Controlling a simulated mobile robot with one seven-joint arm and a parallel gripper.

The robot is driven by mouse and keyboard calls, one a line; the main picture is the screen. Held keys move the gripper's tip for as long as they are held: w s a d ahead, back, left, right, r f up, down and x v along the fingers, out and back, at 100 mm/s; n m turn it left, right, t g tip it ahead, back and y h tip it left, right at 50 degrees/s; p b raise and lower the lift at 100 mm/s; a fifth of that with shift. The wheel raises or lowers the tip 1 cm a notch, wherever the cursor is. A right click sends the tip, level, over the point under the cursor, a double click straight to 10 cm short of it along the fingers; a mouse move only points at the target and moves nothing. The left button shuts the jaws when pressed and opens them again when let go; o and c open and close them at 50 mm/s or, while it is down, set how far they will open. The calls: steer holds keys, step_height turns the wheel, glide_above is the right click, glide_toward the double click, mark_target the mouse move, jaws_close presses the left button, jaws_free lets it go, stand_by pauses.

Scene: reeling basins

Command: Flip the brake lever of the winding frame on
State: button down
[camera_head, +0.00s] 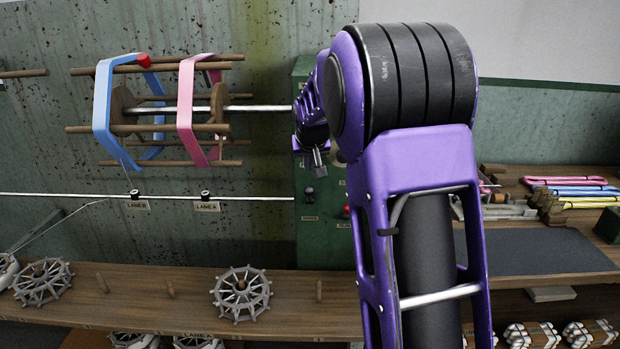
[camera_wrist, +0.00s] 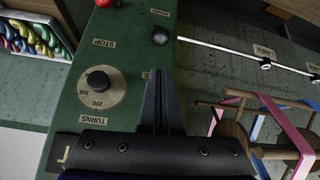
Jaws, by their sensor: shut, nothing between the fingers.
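The winding frame's green control box (camera_head: 308,240) stands against the wall, partly hidden by my arm. The brake lever (camera_head: 309,191) is a short lever with a dark ball knob on the box's front, above a small label. In the wrist view its black knob (camera_wrist: 160,36) shows beyond my fingertips, near the box's edge. My gripper (camera_head: 317,160) is shut and empty, just above the knob in the head view. In the wrist view the closed fingers (camera_wrist: 160,78) point toward the knob, with a visible gap. The lever's on or off position is not clear.
A red knob (camera_head: 346,211) sits right of the lever. A turns dial (camera_wrist: 98,82) is on the box. The wooden reel (camera_head: 218,105) carries blue and pink bands left of it. A thin rod (camera_head: 240,198) runs left from the box. A bench (camera_head: 200,290) lies below.

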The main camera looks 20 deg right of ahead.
steer(key=shift+d, duration=0.1)
steer(key=x, duration=1)
